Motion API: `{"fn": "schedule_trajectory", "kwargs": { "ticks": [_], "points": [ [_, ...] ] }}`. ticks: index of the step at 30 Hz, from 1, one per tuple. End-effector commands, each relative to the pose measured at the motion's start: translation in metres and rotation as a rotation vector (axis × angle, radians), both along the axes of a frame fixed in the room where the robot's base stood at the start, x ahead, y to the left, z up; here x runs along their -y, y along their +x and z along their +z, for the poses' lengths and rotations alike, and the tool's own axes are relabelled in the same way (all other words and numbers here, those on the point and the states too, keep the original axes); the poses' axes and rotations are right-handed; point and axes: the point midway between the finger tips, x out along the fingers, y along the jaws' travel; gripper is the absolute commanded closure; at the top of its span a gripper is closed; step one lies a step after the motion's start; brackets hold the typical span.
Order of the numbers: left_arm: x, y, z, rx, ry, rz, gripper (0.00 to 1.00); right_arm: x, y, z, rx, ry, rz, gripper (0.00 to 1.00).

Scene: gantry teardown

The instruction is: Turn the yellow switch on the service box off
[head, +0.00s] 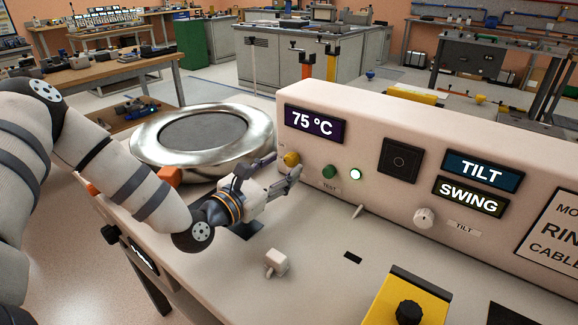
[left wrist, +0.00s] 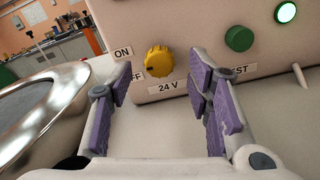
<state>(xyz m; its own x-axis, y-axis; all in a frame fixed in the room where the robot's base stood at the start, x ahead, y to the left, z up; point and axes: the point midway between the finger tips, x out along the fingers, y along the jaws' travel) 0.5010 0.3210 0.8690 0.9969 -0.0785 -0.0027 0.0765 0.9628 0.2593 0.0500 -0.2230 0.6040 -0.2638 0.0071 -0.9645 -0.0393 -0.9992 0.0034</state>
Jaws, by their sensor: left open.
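The yellow switch (head: 291,159) is a round knob low on the left end of the pale service box (head: 330,150). In the left wrist view the yellow knob (left wrist: 158,62) sits above a "24 V" label, with "ON" at its upper left and a partly hidden "OFF" at its lower left. A dark mark shows on the knob's lower left. My left gripper (head: 277,166) is open in front of the box, close to the knob. In the left wrist view its purple-padded fingers (left wrist: 168,90) stand apart on either side of the knob, with nothing between them. My right gripper is not in view.
A green button (head: 329,171) and a lit white-green lamp (head: 356,174) are right of the knob. A large metal ring (head: 150,150) lies left of the gripper. A small white block (head: 276,262) and a yellow unit (head: 408,298) are on the bench in front.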

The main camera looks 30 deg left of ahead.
Motion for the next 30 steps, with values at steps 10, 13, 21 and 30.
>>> {"fn": "schedule_trajectory", "kwargs": {
  "ticks": [10, 13, 21, 30],
  "points": [
    [0.001, 0.019, 0.002, 0.001, -0.001, 0.001, 0.54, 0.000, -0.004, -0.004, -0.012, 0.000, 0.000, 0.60],
    [0.001, 0.019, 0.002, 0.002, -0.001, 0.000, 0.59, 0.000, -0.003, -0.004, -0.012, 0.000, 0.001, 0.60],
    [0.001, 0.018, 0.002, 0.002, 0.000, 0.001, 1.00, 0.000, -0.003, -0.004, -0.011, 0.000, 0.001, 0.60],
    [0.001, 0.018, 0.002, -0.001, -0.051, 0.001, 1.00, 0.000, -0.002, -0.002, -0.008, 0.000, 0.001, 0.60]
  ]
}}
